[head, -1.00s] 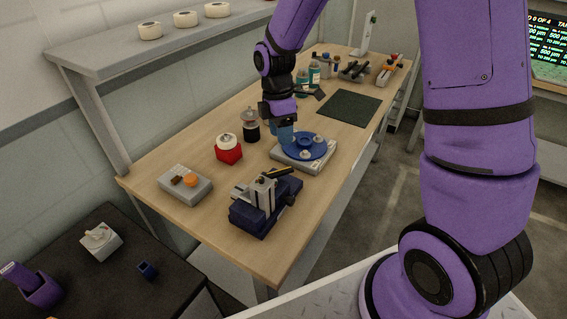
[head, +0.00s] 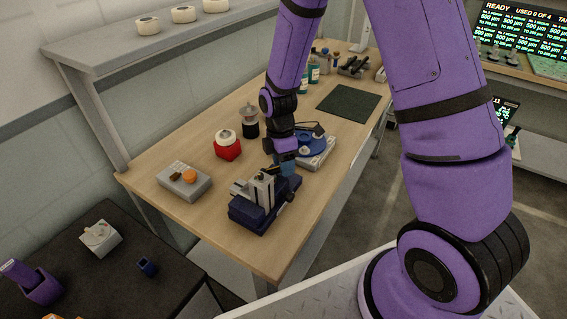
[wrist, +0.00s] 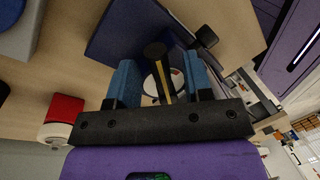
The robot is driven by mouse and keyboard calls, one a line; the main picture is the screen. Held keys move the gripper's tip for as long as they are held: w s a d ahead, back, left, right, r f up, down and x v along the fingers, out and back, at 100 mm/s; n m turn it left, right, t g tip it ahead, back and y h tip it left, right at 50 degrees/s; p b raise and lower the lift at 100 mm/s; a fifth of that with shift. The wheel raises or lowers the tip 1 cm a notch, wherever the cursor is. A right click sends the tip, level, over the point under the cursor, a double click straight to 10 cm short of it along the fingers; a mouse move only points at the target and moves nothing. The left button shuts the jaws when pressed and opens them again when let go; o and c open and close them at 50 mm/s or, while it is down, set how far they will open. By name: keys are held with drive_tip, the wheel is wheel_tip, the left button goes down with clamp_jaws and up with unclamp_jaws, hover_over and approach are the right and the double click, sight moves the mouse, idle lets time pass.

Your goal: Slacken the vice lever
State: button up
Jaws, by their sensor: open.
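The vice (head: 250,208) has a dark blue base and grey jaws and sits near the front end of the wooden bench. Its lever, black with a yellow stripe, shows in the wrist view (wrist: 158,62); in the head view my gripper partly hides it. My gripper (head: 284,170) is over the vice's far side. In the wrist view its two blue fingers (wrist: 160,80) are open, one on each side of the lever. I cannot tell whether either finger touches it. The vice's blue base (wrist: 120,35) lies beyond the fingers.
A blue round plate on a grey base (head: 318,150) stands just behind my gripper. A red block with a white top (head: 228,150), a grey box with an orange knob (head: 184,182) and a dark jar (head: 249,124) stand left. A green mat (head: 348,102) lies farther back.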

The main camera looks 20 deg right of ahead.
clamp_jaws()
drive_tip(key=shift+w, duration=0.1)
idle(0.3)
drive_tip(key=n, duration=0.1)
drive_tip(key=w+n, duration=0.1)
drive_tip(key=n, duration=0.2)
drive_tip(key=shift+w+a+h, duration=0.2)
drive_tip(key=shift+w+h, duration=0.1)
drive_tip(key=shift+h, duration=0.1)
drive_tip(key=shift+w+a+n, duration=0.25)
drive_tip(key=shift+w+n, duration=0.15)
drive_tip(key=shift+n, duration=0.7)
unclamp_jaws()
